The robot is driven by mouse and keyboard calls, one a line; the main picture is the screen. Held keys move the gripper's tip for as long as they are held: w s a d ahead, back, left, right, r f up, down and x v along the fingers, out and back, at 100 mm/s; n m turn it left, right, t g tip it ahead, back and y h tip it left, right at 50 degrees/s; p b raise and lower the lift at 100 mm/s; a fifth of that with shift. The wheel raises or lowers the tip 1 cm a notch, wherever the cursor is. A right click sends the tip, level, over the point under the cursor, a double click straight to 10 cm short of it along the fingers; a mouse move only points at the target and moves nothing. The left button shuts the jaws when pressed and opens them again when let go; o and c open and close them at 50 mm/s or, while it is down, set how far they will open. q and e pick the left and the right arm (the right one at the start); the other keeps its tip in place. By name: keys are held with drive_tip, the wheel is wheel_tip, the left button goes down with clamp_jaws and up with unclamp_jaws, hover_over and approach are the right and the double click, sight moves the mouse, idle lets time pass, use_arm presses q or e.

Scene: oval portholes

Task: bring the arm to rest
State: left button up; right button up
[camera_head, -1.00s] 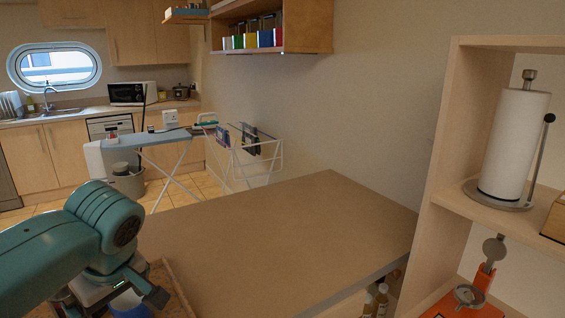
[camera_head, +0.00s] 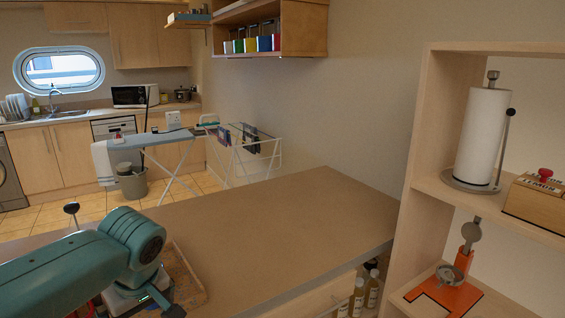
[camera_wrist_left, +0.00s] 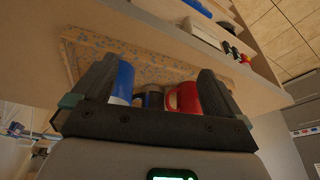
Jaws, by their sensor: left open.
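My left arm comes in from the lower left of the head view, its teal wrist over the near left part of the brown counter (camera_head: 270,215). My left gripper (camera_head: 150,296) hangs below the wrist, partly cut off by the frame's bottom edge. In the left wrist view the gripper (camera_wrist_left: 157,82) is open, with its two dark fingers apart. A blue mug (camera_wrist_left: 122,80), a darker mug (camera_wrist_left: 151,98) and a red mug (camera_wrist_left: 184,97) show between or beyond the fingers. I cannot tell whether the fingers touch any of them. My right arm is not in view.
A patterned tray (camera_head: 186,272) lies beside the gripper. The counter's middle and right are clear. A wooden shelf unit (camera_head: 420,150) with a paper towel roll (camera_head: 481,135) stands at right. Bottles (camera_head: 357,297) stand below the counter edge. An ironing board (camera_head: 155,140) stands behind.

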use_arm(q)
drive_tip(key=s+d+f+m+g+h+p, duration=0.1)
drive_tip(key=s+d+f+m+h, duration=0.3)
drive_tip(key=f, duration=0.8)
drive_tip(key=w+d+f+m+g+h+p, duration=0.15)
drive_tip(key=d+f, duration=0.35)
drive_tip(key=f, duration=0.6)
drive_tip(key=s+d+f+m+h, duration=0.1)
drive_tip(key=s+d+f, duration=0.3)
drive_tip(key=s+f, duration=0.9)
drive_tip(key=s+m+p, duration=0.1)
drive_tip(key=s, duration=0.3)
drive_tip(key=shift+d+f+t, duration=0.15)
drive_tip(key=shift+f+t, duration=0.2)
